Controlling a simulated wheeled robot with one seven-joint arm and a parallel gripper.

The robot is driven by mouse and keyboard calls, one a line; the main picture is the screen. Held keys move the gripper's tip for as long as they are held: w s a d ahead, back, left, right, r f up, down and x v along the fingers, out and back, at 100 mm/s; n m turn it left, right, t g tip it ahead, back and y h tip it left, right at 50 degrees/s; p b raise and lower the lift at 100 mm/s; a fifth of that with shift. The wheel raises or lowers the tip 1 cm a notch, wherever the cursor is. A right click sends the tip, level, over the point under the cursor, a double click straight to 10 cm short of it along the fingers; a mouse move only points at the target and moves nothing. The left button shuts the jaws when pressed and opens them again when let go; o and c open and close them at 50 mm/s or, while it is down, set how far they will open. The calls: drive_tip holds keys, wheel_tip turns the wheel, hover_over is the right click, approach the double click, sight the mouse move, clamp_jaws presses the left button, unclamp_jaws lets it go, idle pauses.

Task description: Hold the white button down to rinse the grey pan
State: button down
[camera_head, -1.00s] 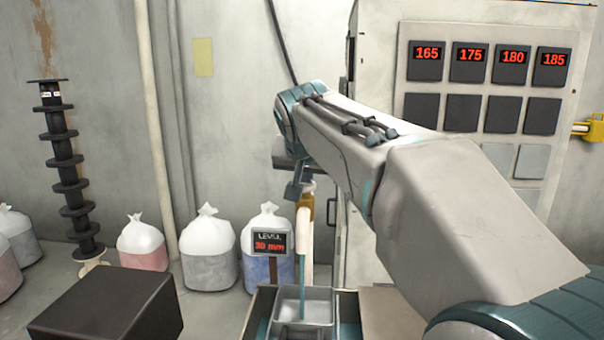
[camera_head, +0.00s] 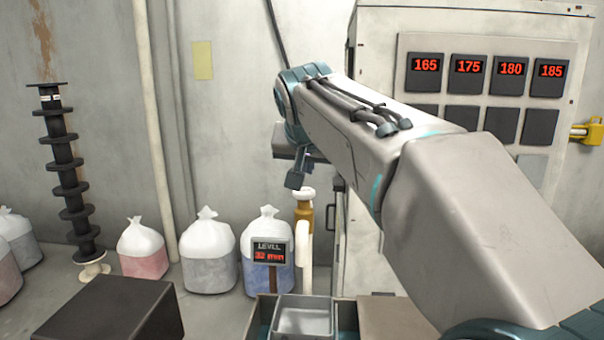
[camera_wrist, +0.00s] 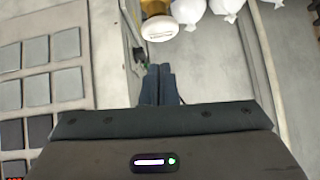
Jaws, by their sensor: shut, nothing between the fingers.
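The white button (camera_head: 303,192) sits on top of a brass-coloured tap body with a white spout. In the wrist view the round white button (camera_wrist: 160,28) is just beyond my fingertips, with a visible gap. The grey pan (camera_head: 303,317) stands below the spout; its inside is partly cut off by the picture edge, and no stream falls into it. My gripper (camera_head: 295,181) is shut and empty, a little above and left of the button. The shut fingers also show in the wrist view (camera_wrist: 158,72).
A level display (camera_head: 268,252) with red digits stands left of the spout. White-topped bags (camera_head: 209,250) line the wall. A dark box (camera_head: 110,310) is at front left. A panel with lit numbers (camera_head: 490,80) stands at right.

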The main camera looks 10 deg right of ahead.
drive_tip(key=v, duration=0.8)
drive_tip(key=shift+s+a, duration=0.1)
drive_tip(key=shift+s, duration=0.05)
drive_tip(key=s+f+n+g, duration=0.1)
drive_tip(key=s+f, duration=0.5)
drive_tip(key=f, duration=0.6)
drive_tip(key=s+d+f+n+g+y, duration=0.1)
drive_tip(key=s+f+g, duration=0.2)
drive_tip(key=f, duration=0.9)
drive_tip(key=s+f+n+g+y, duration=0.1)
drive_tip(key=s+f+n+g, duration=0.1)
drive_tip(key=s+f, duration=0.7)
wheel_tip(320, 180, down, 3)
drive_tip(key=shift+s+d+r, duration=0.1)
drive_tip(key=shift+s+d, duration=0.25)
